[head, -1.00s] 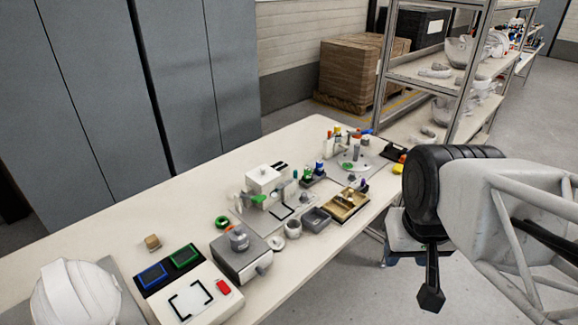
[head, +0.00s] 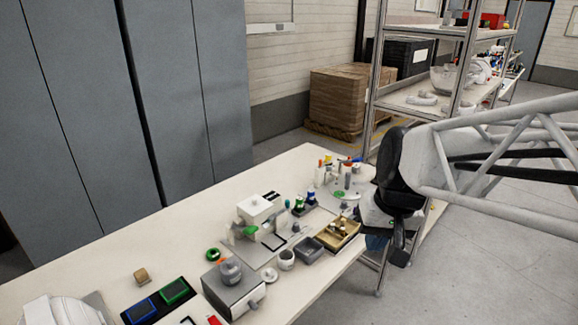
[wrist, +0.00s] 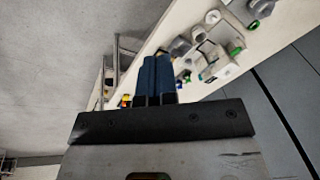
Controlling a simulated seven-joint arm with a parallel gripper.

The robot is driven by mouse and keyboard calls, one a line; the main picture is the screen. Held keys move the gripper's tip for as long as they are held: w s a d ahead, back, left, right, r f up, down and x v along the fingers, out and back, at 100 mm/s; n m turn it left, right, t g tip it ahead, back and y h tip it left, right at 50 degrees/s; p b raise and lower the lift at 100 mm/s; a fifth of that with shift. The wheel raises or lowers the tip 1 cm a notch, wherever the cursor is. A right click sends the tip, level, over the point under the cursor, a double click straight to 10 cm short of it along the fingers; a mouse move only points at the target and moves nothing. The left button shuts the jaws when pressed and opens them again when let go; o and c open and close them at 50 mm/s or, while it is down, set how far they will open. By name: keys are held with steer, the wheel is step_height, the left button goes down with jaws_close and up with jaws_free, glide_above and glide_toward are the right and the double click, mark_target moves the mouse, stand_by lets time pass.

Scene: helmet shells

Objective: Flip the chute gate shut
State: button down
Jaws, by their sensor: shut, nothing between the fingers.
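My gripper (head: 376,242) hangs just off the right-hand front edge of the table, below the black wrist. In the wrist view its two dark blue fingers (wrist: 157,75) are together, with nothing between them. No part can be clearly made out as the chute gate. A white box-like station (head: 260,209) with a small green part stands mid-table, left of my gripper and apart from it. It also shows in the wrist view (wrist: 220,68). My arm hides part of the table's far right end.
The long table (head: 190,225) holds a grey block unit (head: 233,290), small grey bins (head: 309,248), a tan tray (head: 337,235) and several upright coloured items. A metal shelf rack (head: 410,100) stands behind my arm. Open floor (head: 480,260) lies to the right.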

steer(key=w+f+y, duration=0.2)
steer(key=w+f, duration=0.3)
steer(key=w, duration=0.9)
steer(key=w+f+m+y, duration=0.1)
steer(key=w+f+y, duration=0.2)
steer(key=w, duration=1.1)
steer(key=w+f+y, duration=0.2)
steer(key=w+f, duration=0.6)
steer(key=w, duration=0.6)
steer(key=shift+a+f+m+y, duration=0.25)
steer(key=shift+a+m+y, duration=0.05)
steer(key=shift+a, duration=0.1)
steer(key=shift+a+r+x, duration=0.3)
steer(key=shift+r+x, duration=0.05)
steer(key=shift+x, duration=1.8)
steer(key=shift+a+r+x, duration=0.35)
steer(key=shift+x, duration=1.8)
steer(key=shift+a+r+x, duration=0.3)
steer(key=shift+r+x, duration=0.05)
steer(key=shift+x, duration=1.8)
steer(key=shift+w, duration=0.1)
steer(key=shift+a, duration=0.1)
